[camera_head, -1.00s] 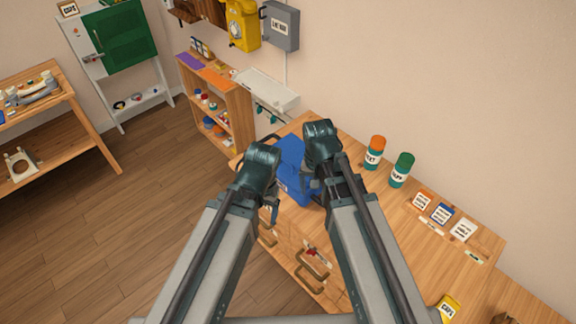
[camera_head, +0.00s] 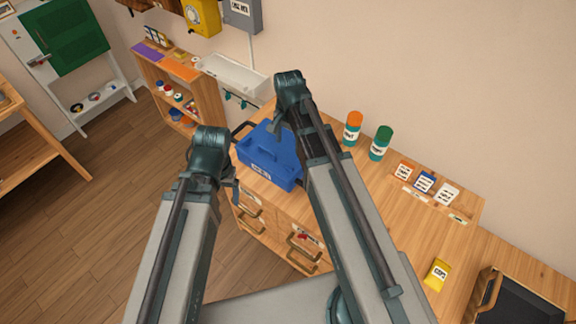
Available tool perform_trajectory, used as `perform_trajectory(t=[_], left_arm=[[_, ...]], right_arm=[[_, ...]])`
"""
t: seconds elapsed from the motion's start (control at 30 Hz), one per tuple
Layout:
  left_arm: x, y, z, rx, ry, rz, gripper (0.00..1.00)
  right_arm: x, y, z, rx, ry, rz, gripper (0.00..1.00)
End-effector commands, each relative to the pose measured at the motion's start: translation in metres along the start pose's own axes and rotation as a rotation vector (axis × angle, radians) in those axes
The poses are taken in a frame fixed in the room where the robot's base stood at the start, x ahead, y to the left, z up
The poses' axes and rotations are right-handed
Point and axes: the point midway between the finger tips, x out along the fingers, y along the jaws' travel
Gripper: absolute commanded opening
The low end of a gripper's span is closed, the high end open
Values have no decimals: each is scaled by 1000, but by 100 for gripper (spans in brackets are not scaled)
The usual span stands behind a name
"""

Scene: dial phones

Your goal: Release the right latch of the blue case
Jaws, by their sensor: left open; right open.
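The blue case (camera_head: 268,163) stands on the wooden cabinet top (camera_head: 352,206). It has a dark handle at its left end and a white label on its front. Its right end is partly hidden behind my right arm, and I cannot make out the right latch. My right gripper (camera_head: 279,128) hangs over the back right part of the case, its fingers open; whether it touches the case I cannot tell. My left gripper (camera_head: 234,190) is open in front of the case's left side, apart from it and near the cabinet's front edge.
An orange-capped canister (camera_head: 352,129) and a green canister (camera_head: 380,143) stand right of the case by the wall. Label cards (camera_head: 424,182) and a yellow packet (camera_head: 437,274) lie further right. A shelf unit (camera_head: 187,90) stands at the back left. Drawers with handles are below the top.

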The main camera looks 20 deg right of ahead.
Motion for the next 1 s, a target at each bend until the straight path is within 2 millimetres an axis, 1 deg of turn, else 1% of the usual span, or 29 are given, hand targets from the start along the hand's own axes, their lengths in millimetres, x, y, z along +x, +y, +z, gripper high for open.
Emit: perform_trajectory(t=[0.03, 0.7, 0.83, 1.0], left_arm=[[13, 1, -1, 1, 0, 0, 82], [104, 10, -6, -2, 0, 0, 82], [112, 11, -7, -2, 0, 0, 82], [114, 11, -7, -2, 0, 0, 82]], right_arm=[[13, 0, 0, 0, 0, 0, 82], [104, 0, 0, -1, 0, 0, 82], [113, 0, 0, -1, 0, 0, 82], [115, 0, 0, -1, 0, 0, 82]])
